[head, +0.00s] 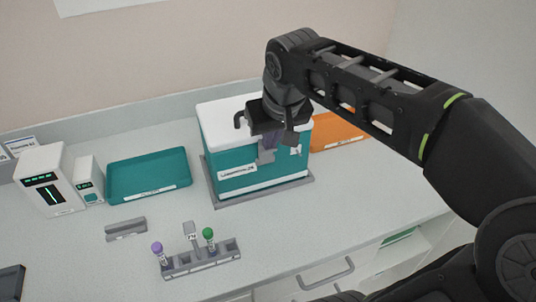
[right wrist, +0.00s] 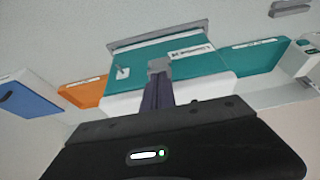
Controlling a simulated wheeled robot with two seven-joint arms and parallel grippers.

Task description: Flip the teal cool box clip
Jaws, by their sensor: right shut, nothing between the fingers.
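The teal cool box (head: 236,165) with a white lid (head: 222,118) stands on a grey base on the counter. It also shows in the right wrist view (right wrist: 195,62), upside down. My right gripper (head: 267,153) reaches down over the lid at the front of the box. Its purple-grey fingers are shut together with nothing between them, and they also show in the right wrist view (right wrist: 158,75). A small grey piece shows at the fingertips against the front face. I cannot tell whether it is the clip or the fingertips. My left gripper is not in view.
A teal tray (head: 150,188) lies left of the box and an orange tray (head: 340,143) right of it. A grey rack (head: 205,262) with purple-capped and green-capped tubes stands in front. White devices (head: 48,180) stand at far left. A blue box (right wrist: 30,97) shows in the wrist view.

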